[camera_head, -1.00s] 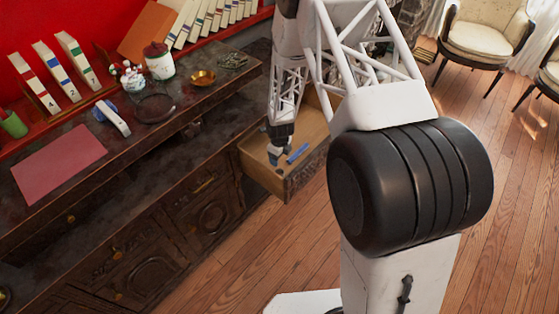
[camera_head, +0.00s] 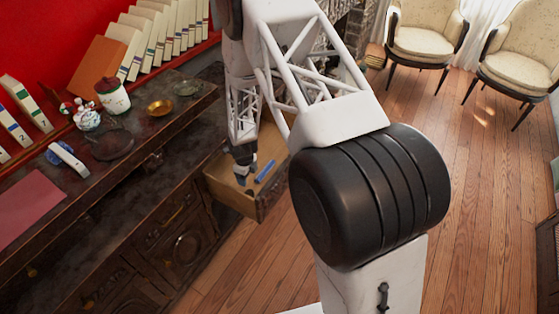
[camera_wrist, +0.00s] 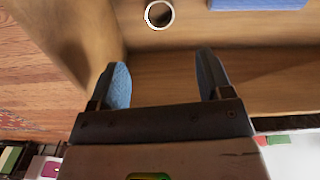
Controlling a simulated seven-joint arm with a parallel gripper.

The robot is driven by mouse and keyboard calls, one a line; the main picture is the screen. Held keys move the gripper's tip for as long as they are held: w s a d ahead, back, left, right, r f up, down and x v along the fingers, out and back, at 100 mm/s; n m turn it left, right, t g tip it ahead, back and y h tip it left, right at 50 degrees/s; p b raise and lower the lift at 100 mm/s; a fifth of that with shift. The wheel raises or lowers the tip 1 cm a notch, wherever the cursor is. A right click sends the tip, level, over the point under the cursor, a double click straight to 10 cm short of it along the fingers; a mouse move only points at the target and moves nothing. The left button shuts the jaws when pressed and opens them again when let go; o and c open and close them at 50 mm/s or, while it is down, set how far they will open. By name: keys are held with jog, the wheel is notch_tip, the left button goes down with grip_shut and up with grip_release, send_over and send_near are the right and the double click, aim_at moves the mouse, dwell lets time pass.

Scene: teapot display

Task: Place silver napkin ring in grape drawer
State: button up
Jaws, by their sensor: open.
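The silver napkin ring (camera_wrist: 159,14) lies on the floor of the open wooden drawer (camera_wrist: 185,38) in the wrist view, a light ring with a dark centre. I cannot make it out in the head view. My gripper (camera_wrist: 162,66) is open and empty, with blue pads on its fingers, and the ring is apart from it, beyond the fingertips. In the head view my gripper (camera_head: 243,173) points down inside the pulled-out drawer (camera_head: 228,199). Any grape carving on the drawer front is too small to tell.
A blue block (camera_wrist: 257,4) lies in the drawer beside the ring; it also shows in the head view (camera_head: 265,171). The dark cabinet top holds a brass bowl (camera_head: 160,107), a lidded jar (camera_head: 112,96) and a pink mat (camera_head: 28,205). Open wooden floor (camera_head: 470,180) lies to the right.

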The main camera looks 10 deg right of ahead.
jog(key=shift+r, duration=0.1)
jog(key=s+d+r+n, duration=0.2)
jog(key=r+n, duration=0.1)
jog(key=r, duration=0.7)
jog(key=s+d+r+n+t, duration=0.1)
jog(key=s+d+r+n, duration=0.15)
jog(key=r, duration=0.65)
jog(key=s+d+r+n, duration=0.15)
jog(key=r+n, duration=0.25)
jog(key=r, duration=0.6)
jog(key=s+d+r+n, duration=0.3)
jog(key=s+r+n, duration=0.3)
jog(key=s+r, duration=0.7)
jog(key=s+d+r+n, duration=0.1)
jog(key=s+r+n, duration=0.4)
jog(key=s, duration=0.6)
jog(key=s+d+r+n+t, duration=0.1)
jog(key=s+r+n, duration=0.4)
jog(key=s, duration=0.6)
jog(key=shift+s+d+r+t, duration=0.25)
jog(key=shift+d+r+t, duration=0.05)
jog(key=shift+d+r, duration=0.45)
